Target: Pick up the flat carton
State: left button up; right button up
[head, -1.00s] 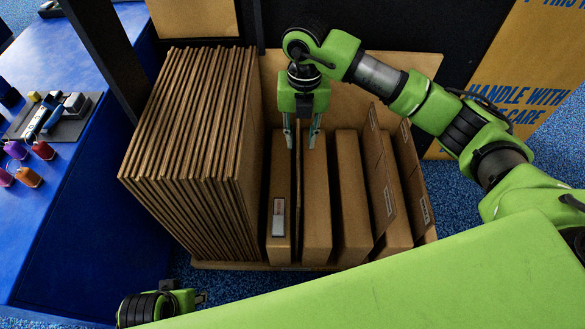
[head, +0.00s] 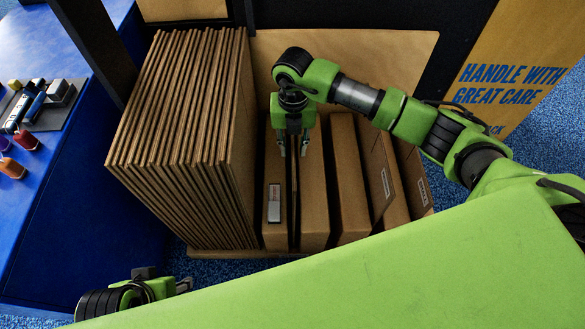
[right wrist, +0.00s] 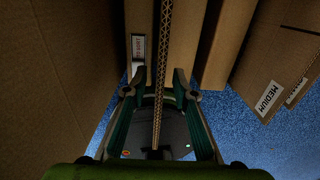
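A flat carton shows in the right wrist view as a thin upright corrugated edge (right wrist: 163,65) running between my fingers. In the head view it is a narrow dark strip between two upright brown cartons. My right gripper (head: 293,148) points down over it; in the right wrist view its fingers (right wrist: 155,90) stand on either side of the edge, with gaps visible. It is open around the carton, not closed on it. My left gripper (head: 183,285) is low at the left, partly hidden; its fingers are unclear.
A dense row of upright flat cartons (head: 180,130) stands to the left. A labelled carton (head: 275,215) and several brown cartons (head: 350,180) stand close by in the wooden rack (head: 390,50). A blue table (head: 55,200) is at the far left.

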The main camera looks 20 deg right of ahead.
jog(key=shift+f, duration=0.7)
grip_shut()
jog(key=shift+r, duration=0.15)
